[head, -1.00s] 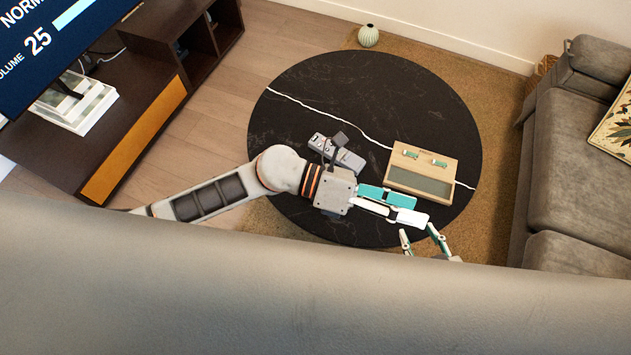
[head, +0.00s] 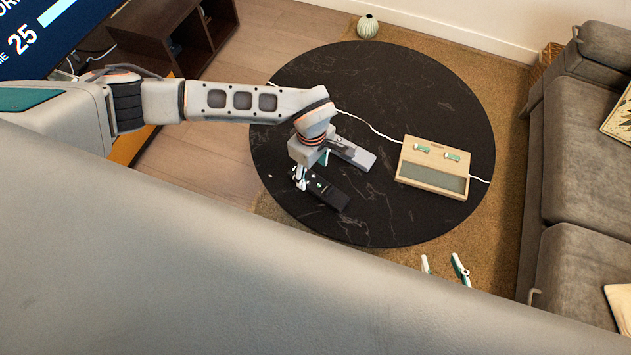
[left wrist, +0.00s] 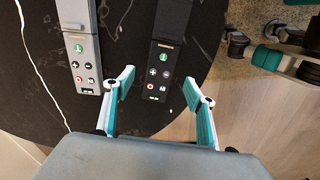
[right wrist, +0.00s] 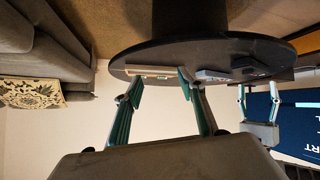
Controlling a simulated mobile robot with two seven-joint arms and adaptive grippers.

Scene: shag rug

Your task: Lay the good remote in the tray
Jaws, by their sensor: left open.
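A black remote (head: 328,193) and a grey remote (head: 354,154) lie side by side on the round black table. The left wrist view shows both the black remote (left wrist: 163,62) and the grey remote (left wrist: 80,45) with green, red and white button marks. I cannot tell which is the good one. The wooden tray (head: 418,165) lies to their right, with a grey recessed panel. My left gripper (head: 309,172) is open above the black remote; its fingertips (left wrist: 158,80) are on either side of it in the picture. My right gripper (head: 446,268) is open and empty off the table's near edge.
Two small green-and-white pieces (head: 437,152) lie in the tray's far part. The table (head: 400,85) is clear at its back and front right. A grey sofa (head: 585,130) stands right, a dark TV cabinet (head: 150,30) left, and a ribbed vase (head: 367,26) behind.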

